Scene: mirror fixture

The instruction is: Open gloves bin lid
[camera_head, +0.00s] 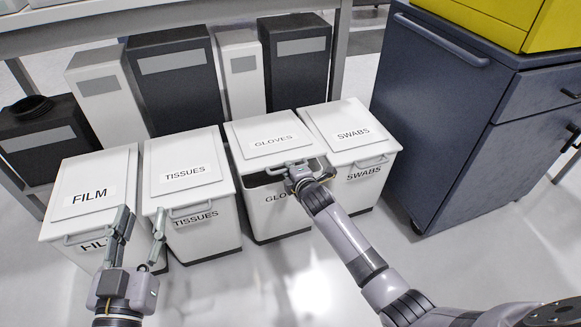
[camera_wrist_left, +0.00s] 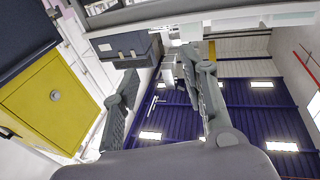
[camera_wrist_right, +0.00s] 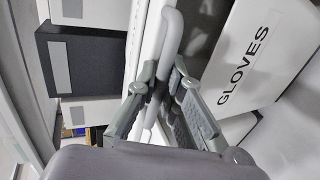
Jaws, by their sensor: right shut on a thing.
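The gloves bin (camera_head: 280,220) is a white box labelled GLOVES, third from the left in the front row. Its lid (camera_head: 255,133) is raised a little at the front, with a dark gap beneath the front edge. My right gripper (camera_head: 298,172) is shut on the lid's grey handle (camera_wrist_right: 172,32), partly covering it in the head view. The bin's GLOVES front also shows in the right wrist view (camera_wrist_right: 262,55). My left gripper (camera_head: 141,222) is open and empty, in front of the film and tissues bins.
The film bin (camera_head: 90,185), tissues bin (camera_head: 185,172) and swabs bin (camera_head: 350,130) stand beside it, lids down. Black and white containers (camera_head: 180,85) stand behind. A dark blue cabinet (camera_head: 440,120) is at right. The floor (camera_head: 260,285) in front is clear.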

